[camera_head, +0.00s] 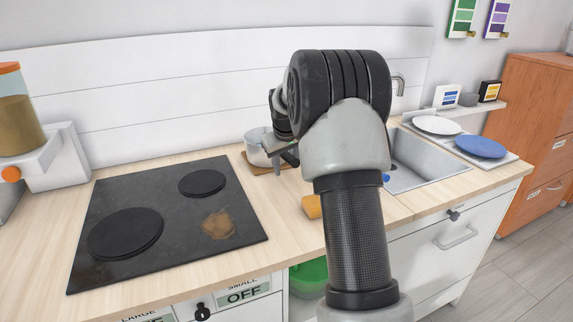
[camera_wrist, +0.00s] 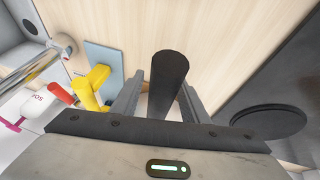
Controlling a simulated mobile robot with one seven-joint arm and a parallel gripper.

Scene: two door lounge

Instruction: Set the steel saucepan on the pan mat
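The steel saucepan (camera_head: 256,152) is at the back of the counter, right of the hob. A brown mat (camera_head: 248,168) shows under it, probably the pan mat; I cannot tell whether the pan rests fully on it. My gripper (camera_head: 288,153) is beside the pan's right side, partly hidden by my arm. In the wrist view a dark round handle (camera_wrist: 168,78), which looks like the saucepan's, lies between the two fingers of my gripper (camera_wrist: 160,98). The fingers are apart, with a gap visible beside the handle. The pan's body is hidden in that view.
The black hob (camera_head: 160,215) with a brown stain is on the left, by a dispenser (camera_head: 50,155). An orange block (camera_head: 312,206) lies near the counter's front. The sink (camera_head: 415,165) and plates (camera_head: 480,146) are at right.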

